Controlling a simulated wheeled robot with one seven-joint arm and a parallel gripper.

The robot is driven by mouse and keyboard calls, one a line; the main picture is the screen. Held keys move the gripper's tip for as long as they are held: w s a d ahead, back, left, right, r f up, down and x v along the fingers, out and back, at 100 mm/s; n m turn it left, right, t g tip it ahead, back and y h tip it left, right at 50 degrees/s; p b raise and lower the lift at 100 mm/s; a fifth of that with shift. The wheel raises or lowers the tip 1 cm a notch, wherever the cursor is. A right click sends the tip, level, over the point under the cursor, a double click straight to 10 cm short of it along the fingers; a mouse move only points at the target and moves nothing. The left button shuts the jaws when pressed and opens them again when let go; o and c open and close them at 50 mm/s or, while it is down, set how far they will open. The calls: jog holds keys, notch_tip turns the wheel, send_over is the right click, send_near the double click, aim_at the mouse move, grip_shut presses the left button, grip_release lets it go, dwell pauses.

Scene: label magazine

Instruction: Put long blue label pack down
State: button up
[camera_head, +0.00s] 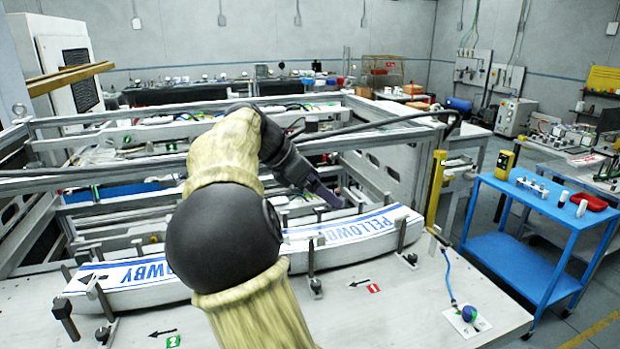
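The long label pack (358,229) is white with blue lettering and a blue stripe. It lies across the machine's pale front plate, bowed along its length, with upright dark posts along its front side. My arm crosses in front of it and hides its middle. My gripper (330,198) points down and to the right at the pack's far edge, right of the arm. Its fingertips are small and partly merged with the clutter behind, so I cannot tell whether they are open or touch the pack.
The pale plate (400,310) carries arrows, a green marker (173,341) and a red marker (373,288). Metal rails (385,137) run behind the pack. A yellow post (435,188) and a blue cart (515,262) stand at the right. The plate's front right is mostly clear, apart from a blue knob (469,314).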

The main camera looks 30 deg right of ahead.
jog(key=v, duration=0.3)
jog(key=shift+a+r, duration=0.15)
dwell(0.8)
